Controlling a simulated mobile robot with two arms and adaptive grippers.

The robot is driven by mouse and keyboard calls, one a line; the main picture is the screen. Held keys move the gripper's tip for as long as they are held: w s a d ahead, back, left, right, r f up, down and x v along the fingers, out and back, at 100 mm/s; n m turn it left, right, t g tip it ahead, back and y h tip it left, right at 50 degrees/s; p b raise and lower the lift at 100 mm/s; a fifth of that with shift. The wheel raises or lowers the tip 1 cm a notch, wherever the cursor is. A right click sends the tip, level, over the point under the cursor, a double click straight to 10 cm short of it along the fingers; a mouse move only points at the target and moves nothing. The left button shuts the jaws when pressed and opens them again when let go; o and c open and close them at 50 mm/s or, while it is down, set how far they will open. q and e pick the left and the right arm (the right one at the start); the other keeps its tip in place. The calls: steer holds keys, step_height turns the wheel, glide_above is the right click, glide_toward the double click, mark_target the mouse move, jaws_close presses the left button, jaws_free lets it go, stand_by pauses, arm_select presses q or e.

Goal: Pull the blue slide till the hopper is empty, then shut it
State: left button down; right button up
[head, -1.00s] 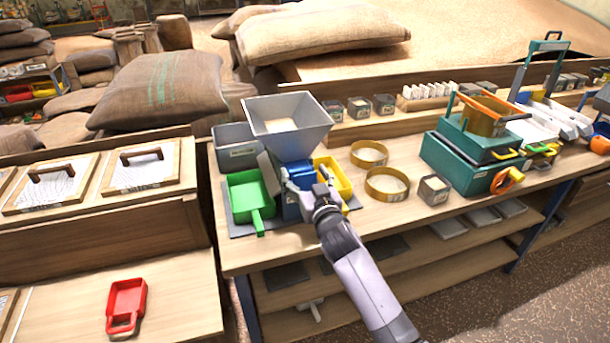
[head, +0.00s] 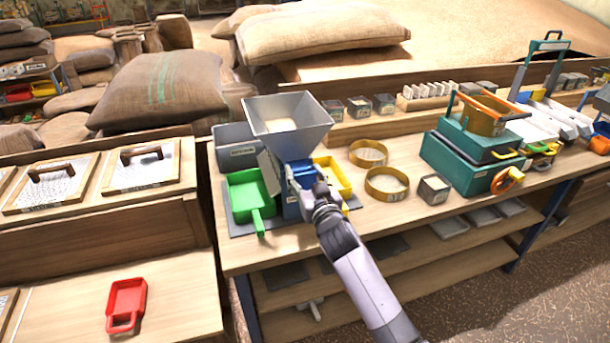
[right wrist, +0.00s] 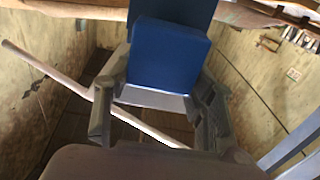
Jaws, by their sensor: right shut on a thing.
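The grey funnel-shaped hopper (head: 314,118) stands on the bench, with a pale patch like grain (head: 281,126) low inside it. Below its mouth is the blue slide (head: 304,174), partly hidden by my right gripper (head: 303,184). In the right wrist view the blue slide (right wrist: 165,58) sits between the fingers of my right gripper (right wrist: 155,105), which is shut on it. A green scoop tray (head: 249,192) lies left of the hopper's base and a yellow tray (head: 336,172) lies right of it. My left gripper is out of view.
A grey bin (head: 236,146) stands behind the green tray. Two round sieves (head: 387,184) and a small dark box (head: 434,188) are to the right, then a teal machine (head: 466,156). A red scoop (head: 126,304) lies on the lower left bench.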

jaws_close()
steer(key=shift+s+d+p, duration=0.15)
steer(key=shift+s+p, duration=0.25)
steer(key=p+v, duration=0.2)
steer(key=v, duration=0.2)
steer(key=shift+f, duration=0.2)
steer(key=o, duration=0.8)
jaws_free()
steer(key=shift+c, duration=0.2)
steer(key=o, duration=0.4)
steer(key=shift+s+r, duration=0.15)
steer(key=shift+r, duration=0.05)
steer(key=shift+o, duration=0.2)
